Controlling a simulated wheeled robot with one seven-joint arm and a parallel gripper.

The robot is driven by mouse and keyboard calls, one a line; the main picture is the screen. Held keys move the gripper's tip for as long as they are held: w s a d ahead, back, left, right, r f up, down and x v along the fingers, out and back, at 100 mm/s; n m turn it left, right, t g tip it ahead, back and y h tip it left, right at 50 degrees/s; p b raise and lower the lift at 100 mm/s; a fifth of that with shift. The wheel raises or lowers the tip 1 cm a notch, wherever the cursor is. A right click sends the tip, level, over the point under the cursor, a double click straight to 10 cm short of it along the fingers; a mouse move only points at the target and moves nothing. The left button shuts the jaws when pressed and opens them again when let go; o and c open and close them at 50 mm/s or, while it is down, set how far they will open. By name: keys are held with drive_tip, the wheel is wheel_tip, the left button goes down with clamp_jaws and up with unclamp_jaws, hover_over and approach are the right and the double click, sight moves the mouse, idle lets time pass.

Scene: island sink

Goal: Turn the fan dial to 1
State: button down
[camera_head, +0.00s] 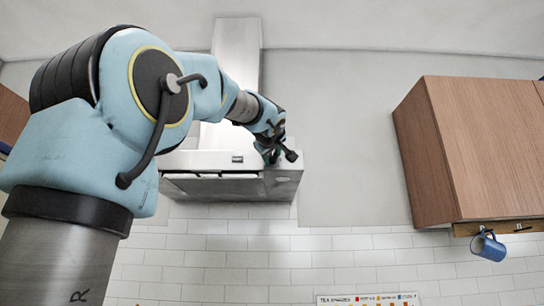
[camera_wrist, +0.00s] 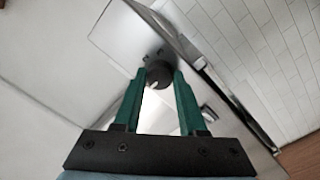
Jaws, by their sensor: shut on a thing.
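The fan dial (camera_wrist: 158,73) is a round dark knob with a small pale mark on its face, on the metal front of the range hood (camera_wrist: 150,30). In the wrist view it sits between the green fingertips of my gripper (camera_wrist: 159,78), which is shut on it. In the head view my gripper (camera_head: 270,153) is at the right part of the front of the hood (camera_head: 215,160) and hides the dial. I cannot read any numbers around the dial or tell its setting.
A wooden wall cabinet (camera_head: 450,150) hangs at the right, with a blue mug (camera_head: 488,246) below it. White tiles (camera_head: 220,250) cover the wall beneath the hood. The plain wall between hood and cabinet is clear.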

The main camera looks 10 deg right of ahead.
drive_tip(key=shift+m, duration=0.4)
drive_tip(key=m, duration=0.3)
drive_tip(key=shift+m+b, duration=0.3)
drive_tip(key=shift+b, duration=0.05)
drive_tip(key=m, duration=0.4)
idle(0.4)
drive_tip(key=shift+c, duration=2.3)
unclamp_jaws()
drive_tip(key=shift+s, duration=0.1)
drive_tip(key=b+v, duration=0.3)
drive_tip(key=v, duration=0.7)
drive_tip(key=shift+s+r+b, duration=0.25)
drive_tip(key=shift+s+b, duration=0.05)
drive_tip(key=shift+b, duration=0.05)
